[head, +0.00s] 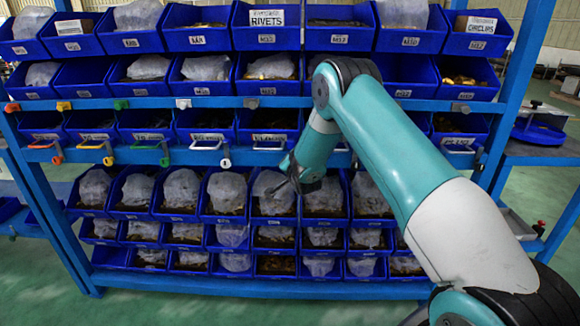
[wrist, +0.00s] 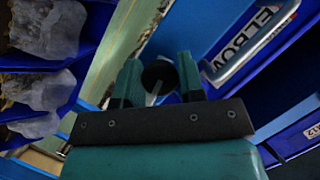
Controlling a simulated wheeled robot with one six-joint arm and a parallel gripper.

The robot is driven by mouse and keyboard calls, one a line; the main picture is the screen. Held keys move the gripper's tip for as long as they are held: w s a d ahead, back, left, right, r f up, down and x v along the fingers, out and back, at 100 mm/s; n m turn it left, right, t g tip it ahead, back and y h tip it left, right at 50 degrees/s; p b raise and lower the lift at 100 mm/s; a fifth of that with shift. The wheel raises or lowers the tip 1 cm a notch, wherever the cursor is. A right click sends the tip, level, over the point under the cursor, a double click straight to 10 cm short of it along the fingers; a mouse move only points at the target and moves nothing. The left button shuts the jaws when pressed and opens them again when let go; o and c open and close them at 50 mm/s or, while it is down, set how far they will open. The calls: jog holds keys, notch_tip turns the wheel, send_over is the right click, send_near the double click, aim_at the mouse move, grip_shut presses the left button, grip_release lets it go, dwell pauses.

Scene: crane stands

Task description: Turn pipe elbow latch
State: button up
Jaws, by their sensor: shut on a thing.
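My gripper (head: 297,178) is at the end of my teal arm, in front of the middle of the blue rack, just below the rail of coloured latches. In the wrist view its two teal fingers (wrist: 159,70) are shut on the dark round knob (wrist: 158,76) of a latch, with a thin light rod showing below the knob. A bin label reading "ELBOW" (wrist: 252,38) is at the upper right, beside a pale handle (wrist: 236,52). My arm and gripper hide the held latch in the head view, so its turn angle cannot be told.
A blue rack (head: 290,288) holds several rows of blue bins with bagged parts. Other handles hang along the rail, such as a green one (head: 162,156) and a white one (head: 224,160). In the wrist view, bagged bins (wrist: 45,28) are close at the left. Green floor (head: 40,275) is open at lower left.

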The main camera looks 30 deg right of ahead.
jog(key=shift+d, duration=0.1)
jog(key=n+g+h+b, duration=0.1)
jog(key=n+b, duration=0.2)
jog(key=shift+w, duration=0.1)
jog(key=n+g+h+b, duration=0.1)
jog(key=n+h+b, duration=0.1)
jog(key=n, duration=0.1)
jog(key=shift+r+g, duration=0.15)
jog(key=shift+g, duration=0.25)
jog(key=n+g+h+b, duration=0.1)
jog(key=n+h+b, duration=0.1)
jog(key=n+h, duration=0.1)
jog(key=shift+r+n, duration=0.1)
jog(key=shift+n, duration=0.8)
jog(key=shift+o, duration=0.2)
jog(key=shift+w+n+h, duration=0.1)
jog(key=shift+n+h, duration=0.2)
jog(key=shift+n, duration=0.3)
jog(key=shift+a+r+b, duration=0.1)
jog(key=shift+a+b, duration=0.2)
jog(key=o, duration=0.9)
jog(key=shift+w+a, duration=0.1)
jog(key=shift+c, duration=0.2)
jog(key=shift+d+f+g, duration=0.2)
jog(key=shift+f+g, duration=0.05)
jog(key=shift+g, duration=0.05)
